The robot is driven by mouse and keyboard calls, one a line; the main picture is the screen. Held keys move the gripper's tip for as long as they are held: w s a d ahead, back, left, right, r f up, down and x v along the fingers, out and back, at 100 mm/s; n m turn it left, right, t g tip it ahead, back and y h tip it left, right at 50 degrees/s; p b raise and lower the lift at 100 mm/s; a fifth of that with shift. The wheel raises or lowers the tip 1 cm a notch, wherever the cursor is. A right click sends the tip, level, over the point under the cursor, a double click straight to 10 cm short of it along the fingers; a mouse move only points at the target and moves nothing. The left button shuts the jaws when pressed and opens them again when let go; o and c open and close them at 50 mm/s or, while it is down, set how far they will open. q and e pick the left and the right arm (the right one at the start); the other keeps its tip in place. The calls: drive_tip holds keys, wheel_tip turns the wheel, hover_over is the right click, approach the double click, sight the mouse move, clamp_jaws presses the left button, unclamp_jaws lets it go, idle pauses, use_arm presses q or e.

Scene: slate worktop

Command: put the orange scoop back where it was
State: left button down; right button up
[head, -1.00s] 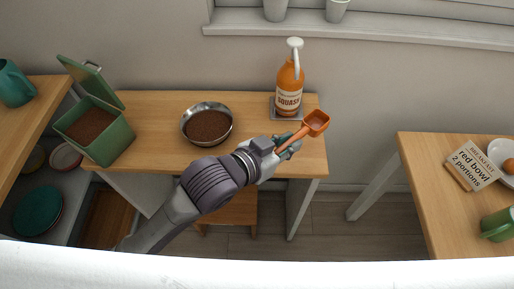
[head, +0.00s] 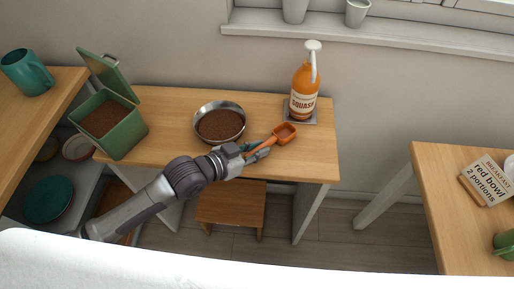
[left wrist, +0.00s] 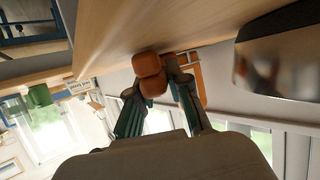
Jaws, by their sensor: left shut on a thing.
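My left gripper (head: 258,152) is shut on the handle of the orange scoop (head: 284,133). In the left wrist view the scoop (left wrist: 150,73) sits between the two fingers (left wrist: 156,92), close to the wooden surface. A steel bowl (head: 242,112) of brown grounds stands just behind and left of the gripper. A green tin (head: 126,139) with its lid open holds similar brown grounds at the left. My right gripper is not in view.
An orange squash bottle (head: 303,88) stands on a grey coaster (head: 293,119) behind the scoop. A stool (head: 231,203) is below. Another table (head: 450,225) at the right holds a card (head: 485,181) and a green mug (head: 505,244).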

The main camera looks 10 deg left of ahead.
use_arm(q)
drive_tip(key=shift+f, duration=0.15)
drive_tip(key=c, duration=1.1)
unclamp_jaws()
drive_tip(key=shift+r, duration=0.25)
drive_tip(key=v, duration=1.2)
